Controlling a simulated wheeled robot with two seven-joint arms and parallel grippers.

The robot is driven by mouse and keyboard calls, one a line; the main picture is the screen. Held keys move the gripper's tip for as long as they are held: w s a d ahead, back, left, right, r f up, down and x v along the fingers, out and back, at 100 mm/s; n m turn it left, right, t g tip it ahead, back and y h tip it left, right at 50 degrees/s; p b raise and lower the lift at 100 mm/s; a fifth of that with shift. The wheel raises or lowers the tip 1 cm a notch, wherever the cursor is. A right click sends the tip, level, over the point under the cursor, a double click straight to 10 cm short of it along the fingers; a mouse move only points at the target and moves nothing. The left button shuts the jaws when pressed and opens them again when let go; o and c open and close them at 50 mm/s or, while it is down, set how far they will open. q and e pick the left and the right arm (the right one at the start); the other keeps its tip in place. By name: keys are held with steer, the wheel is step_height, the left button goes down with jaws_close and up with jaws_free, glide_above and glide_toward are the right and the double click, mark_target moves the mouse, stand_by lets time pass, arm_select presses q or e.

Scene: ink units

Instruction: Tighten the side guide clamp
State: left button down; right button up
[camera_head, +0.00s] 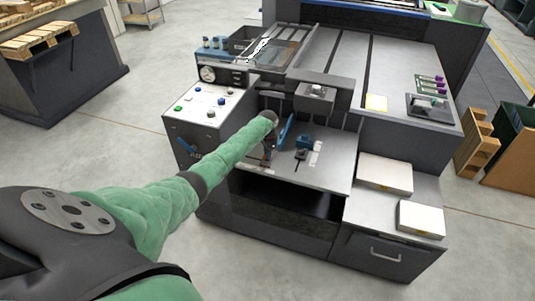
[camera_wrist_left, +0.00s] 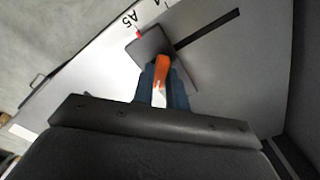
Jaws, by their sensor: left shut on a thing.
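I take the lever to be the side guide clamp's. Behind it a grey plate (camera_wrist_left: 150,45) with a red mark lies on the pale table near the printed "A5". My right gripper is not in view.
The control panel (camera_head: 207,105) with buttons rises at left. A dark head (camera_head: 315,94) overhangs behind. White paper stacks (camera_head: 385,173) sit at right.

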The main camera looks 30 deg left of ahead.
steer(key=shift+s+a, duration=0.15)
arm_select(q)
steer(key=c, duration=1.4)
jaws_free()
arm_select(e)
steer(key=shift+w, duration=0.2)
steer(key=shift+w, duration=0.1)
